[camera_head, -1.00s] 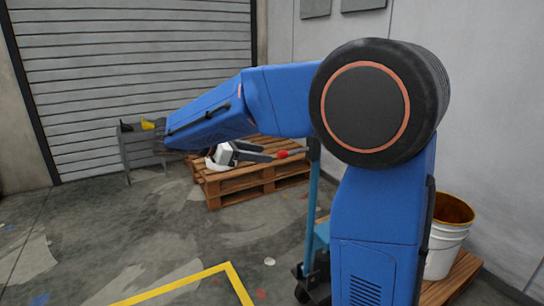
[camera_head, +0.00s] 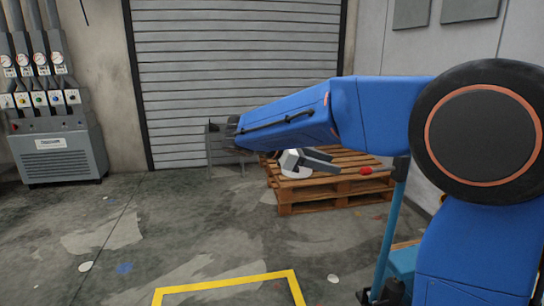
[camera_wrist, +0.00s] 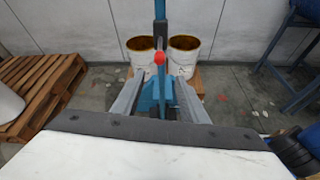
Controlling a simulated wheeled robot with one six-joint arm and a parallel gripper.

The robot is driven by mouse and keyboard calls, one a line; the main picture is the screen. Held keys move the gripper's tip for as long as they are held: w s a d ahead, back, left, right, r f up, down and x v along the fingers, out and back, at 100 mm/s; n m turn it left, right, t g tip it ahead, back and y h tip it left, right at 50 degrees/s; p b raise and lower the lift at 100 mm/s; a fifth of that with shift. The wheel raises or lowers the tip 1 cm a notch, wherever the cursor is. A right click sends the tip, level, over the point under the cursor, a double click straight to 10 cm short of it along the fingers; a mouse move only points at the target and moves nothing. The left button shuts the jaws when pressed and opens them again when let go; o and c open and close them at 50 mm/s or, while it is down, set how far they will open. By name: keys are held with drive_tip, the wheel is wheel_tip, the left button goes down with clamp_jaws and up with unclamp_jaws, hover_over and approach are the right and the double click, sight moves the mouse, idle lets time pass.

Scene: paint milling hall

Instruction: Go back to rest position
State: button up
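My gripper (camera_head: 322,161) is in front of the wooden pallet in the head view, its two fingers pointing right. In the wrist view its fingers (camera_wrist: 158,92) stand apart with nothing held between them. My blue arm reaches across the right half of the head view, raised and bent. Beyond the fingers, in the wrist view, a blue upright frame (camera_wrist: 160,30) stands with a red knob (camera_wrist: 159,58) in front. A red knob also shows right of the fingertips in the head view (camera_head: 366,171).
A wooden pallet (camera_head: 300,200) lies by the roller shutter (camera_head: 235,70). Two white buckets (camera_wrist: 184,55) with brown insides stand behind the blue frame. A grey cabinet (camera_head: 60,155) with gauges stands at the left. Yellow floor tape (camera_head: 225,284) marks the open floor.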

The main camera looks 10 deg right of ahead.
drive_tip(key=s+d+f+m+y, duration=0.3)
drive_tip(key=s+f, duration=0.1)
drive_tip(key=s, duration=0.4)
drive_tip(key=s+d+f+m+y, duration=0.3)
drive_tip(key=s+d+f+y, duration=0.15)
drive_tip(key=s, duration=0.35)
drive_tip(key=s+a+f+m+t+y, duration=0.2)
drive_tip(key=s+a+f+m+y, duration=0.1)
drive_tip(key=s+f+m, duration=0.2)
drive_tip(key=s+a+f+m+t+y, duration=0.1)
drive_tip(key=s+a+f+m+y, duration=0.1)
drive_tip(key=s+f+m, duration=0.3)
drive_tip(key=s+y, duration=0.1)
drive_tip(key=s, duration=0.2)
drive_tip(key=shift+a+m+t, duration=0.4)
